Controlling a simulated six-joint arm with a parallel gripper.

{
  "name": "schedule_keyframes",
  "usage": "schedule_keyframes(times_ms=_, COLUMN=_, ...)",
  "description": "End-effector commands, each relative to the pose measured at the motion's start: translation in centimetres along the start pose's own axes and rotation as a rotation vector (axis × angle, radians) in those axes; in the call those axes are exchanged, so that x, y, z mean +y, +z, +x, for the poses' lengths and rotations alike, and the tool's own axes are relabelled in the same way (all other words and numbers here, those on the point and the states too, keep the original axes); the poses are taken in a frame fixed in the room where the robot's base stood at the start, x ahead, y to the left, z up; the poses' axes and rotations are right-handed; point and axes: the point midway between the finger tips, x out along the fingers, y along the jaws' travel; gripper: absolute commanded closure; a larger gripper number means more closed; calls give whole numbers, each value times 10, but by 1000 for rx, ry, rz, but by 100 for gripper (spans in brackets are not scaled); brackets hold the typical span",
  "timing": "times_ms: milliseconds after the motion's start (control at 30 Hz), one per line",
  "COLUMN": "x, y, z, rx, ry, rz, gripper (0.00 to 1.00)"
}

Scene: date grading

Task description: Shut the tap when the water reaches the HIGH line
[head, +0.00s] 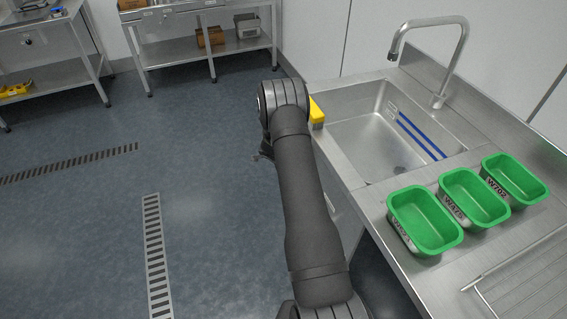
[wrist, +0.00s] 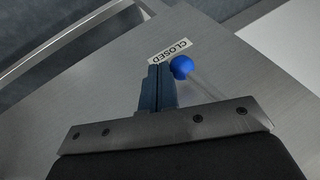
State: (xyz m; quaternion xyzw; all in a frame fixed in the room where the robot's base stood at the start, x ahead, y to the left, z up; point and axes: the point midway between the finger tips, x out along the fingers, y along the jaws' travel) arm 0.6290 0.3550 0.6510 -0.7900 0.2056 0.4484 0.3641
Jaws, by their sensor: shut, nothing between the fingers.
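The steel sink basin (head: 345,120) is on the right in the head view, with a curved tap spout (head: 462,45) behind it. Two blue lines (head: 424,136) run along its wall; their small label is too small to read. The drain shows, and I see no water stream or clear water level. In the wrist view a blue ball knob (wrist: 181,67) on a thin pale lever (wrist: 207,86) lies at a CLOSED label (wrist: 170,52) on a steel panel. My gripper (wrist: 157,72) is shut and empty, its fingertips just left of the knob; contact is unclear.
Three green tubs (head: 425,221) stand on the counter in front of the sink. A yellow block (head: 316,111) sits at the sink's left edge. Steel tables (head: 190,50) stand at the back, and the floor on the left is clear.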

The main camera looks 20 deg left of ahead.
Motion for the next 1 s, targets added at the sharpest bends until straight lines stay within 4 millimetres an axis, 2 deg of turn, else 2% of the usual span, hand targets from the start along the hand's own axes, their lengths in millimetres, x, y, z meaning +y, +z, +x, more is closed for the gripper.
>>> schedule_keyframes(times_ms=833, x=0, y=0, z=0, rx=0, ry=0, rz=0, gripper=100)
schedule_keyframes(times_ms=1000, x=-1, y=0, z=-6, rx=0, ry=-1, rz=-1, gripper=100)
